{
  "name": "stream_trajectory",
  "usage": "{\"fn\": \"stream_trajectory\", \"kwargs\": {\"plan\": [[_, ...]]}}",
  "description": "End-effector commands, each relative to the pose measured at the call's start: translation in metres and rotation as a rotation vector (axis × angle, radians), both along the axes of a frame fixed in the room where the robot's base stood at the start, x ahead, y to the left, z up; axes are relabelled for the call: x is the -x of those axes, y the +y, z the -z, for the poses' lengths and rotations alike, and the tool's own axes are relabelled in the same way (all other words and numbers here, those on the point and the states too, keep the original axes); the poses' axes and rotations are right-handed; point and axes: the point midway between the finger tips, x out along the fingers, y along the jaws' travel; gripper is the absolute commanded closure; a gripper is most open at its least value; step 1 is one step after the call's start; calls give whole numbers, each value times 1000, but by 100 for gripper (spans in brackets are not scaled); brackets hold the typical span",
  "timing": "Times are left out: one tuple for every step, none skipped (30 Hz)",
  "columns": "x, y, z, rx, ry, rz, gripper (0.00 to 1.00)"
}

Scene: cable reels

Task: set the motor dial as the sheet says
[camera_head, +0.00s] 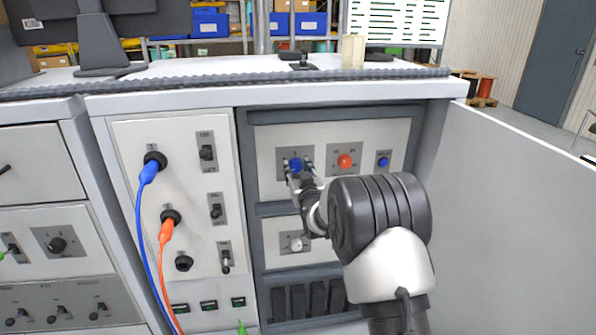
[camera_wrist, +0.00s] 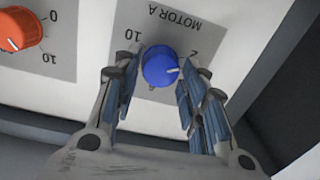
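The blue motor dial (camera_head: 295,165) sits on a grey plate in the upper panel. In the wrist view the dial (camera_wrist: 160,68) has a plate marked MOTOR A, upside down, with a 10 and a 2 readable. Its white pointer mark points right, a little below the 2. My gripper (camera_head: 293,172) is at the dial; in the wrist view its fingers (camera_wrist: 161,62) are spread on either side of it. Small gaps seem to show; contact is unclear. A white sheet or board (camera_head: 397,20) with rows of lines stands at the back, too small to read.
An orange dial (camera_head: 345,161) and a small blue knob (camera_head: 383,162) are right of the motor dial. A pale knob (camera_head: 297,243) is below. Blue (camera_head: 149,172) and orange (camera_head: 166,232) plugged cables hang at left. An open door panel (camera_head: 520,210) borders the right.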

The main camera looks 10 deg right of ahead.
Motion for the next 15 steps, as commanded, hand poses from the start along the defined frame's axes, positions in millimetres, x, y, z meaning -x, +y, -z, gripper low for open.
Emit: {"fn": "stream_trajectory", "kwargs": {"plan": [[0,0,0,0,0,0,67],[0,0,0,0,0,0,69],[0,0,0,0,0,0,72],[0,0,0,0,0,0,74],[0,0,0,0,0,0,76],[0,0,0,0,0,0,78],[0,0,0,0,0,0,80],[0,0,0,0,0,0,82],[0,0,0,0,0,0,85],[0,0,0,0,0,0,87],[0,0,0,0,0,0,89],[0,0,0,0,0,0,91],[0,0,0,0,0,0,91],[0,0,0,0,0,0,91],[0,0,0,-2,0,0,91]]}}
